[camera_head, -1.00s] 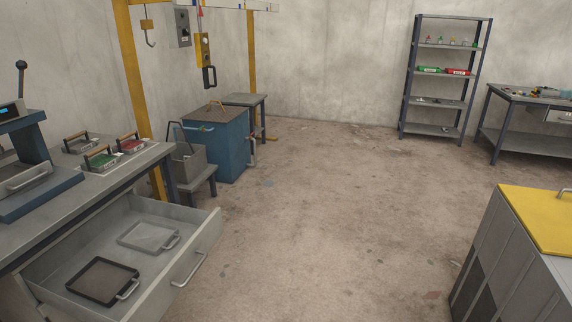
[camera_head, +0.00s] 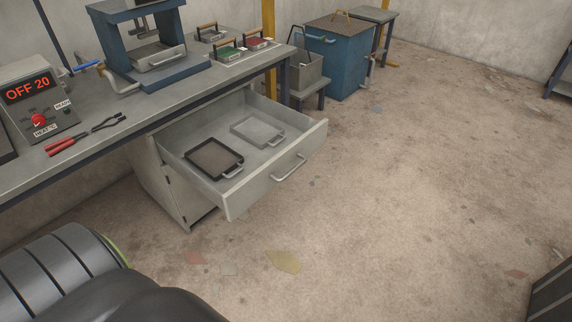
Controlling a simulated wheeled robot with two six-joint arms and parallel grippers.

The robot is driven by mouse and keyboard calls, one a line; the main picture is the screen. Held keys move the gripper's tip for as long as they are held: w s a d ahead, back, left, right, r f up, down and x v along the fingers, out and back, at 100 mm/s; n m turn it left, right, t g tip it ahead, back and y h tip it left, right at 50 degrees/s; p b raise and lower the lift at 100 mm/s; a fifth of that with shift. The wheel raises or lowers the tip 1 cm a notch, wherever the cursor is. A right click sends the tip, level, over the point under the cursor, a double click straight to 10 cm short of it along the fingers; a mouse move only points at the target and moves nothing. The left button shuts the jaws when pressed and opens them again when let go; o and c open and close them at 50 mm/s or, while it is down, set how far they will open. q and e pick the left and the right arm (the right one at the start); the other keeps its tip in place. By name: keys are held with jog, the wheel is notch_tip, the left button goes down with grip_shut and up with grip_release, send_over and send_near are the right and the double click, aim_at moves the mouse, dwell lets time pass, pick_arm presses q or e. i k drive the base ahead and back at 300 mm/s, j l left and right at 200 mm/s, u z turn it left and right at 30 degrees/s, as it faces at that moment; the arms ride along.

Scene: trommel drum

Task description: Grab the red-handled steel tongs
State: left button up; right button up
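The tongs (camera_head: 84,136) lie on the grey workbench (camera_head: 60,166) at the left, in front of the control box. They have red handles toward the left and dark jaws toward the right. Nothing is touching them from above. Neither of my grippers shows in the head view, so I cannot see whether they are open or shut.
A control box (camera_head: 38,98) reading "OFF 20" stands behind the tongs. A blue press (camera_head: 150,80) stands to their right. An open drawer (camera_head: 284,170) holding two trays juts out below the bench.

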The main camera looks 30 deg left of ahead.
aim_at(58, 145)
jog(key=u, duration=2.4)
jog(key=i+j+z, duration=0.3)
jog(key=i+j, duration=0.25)
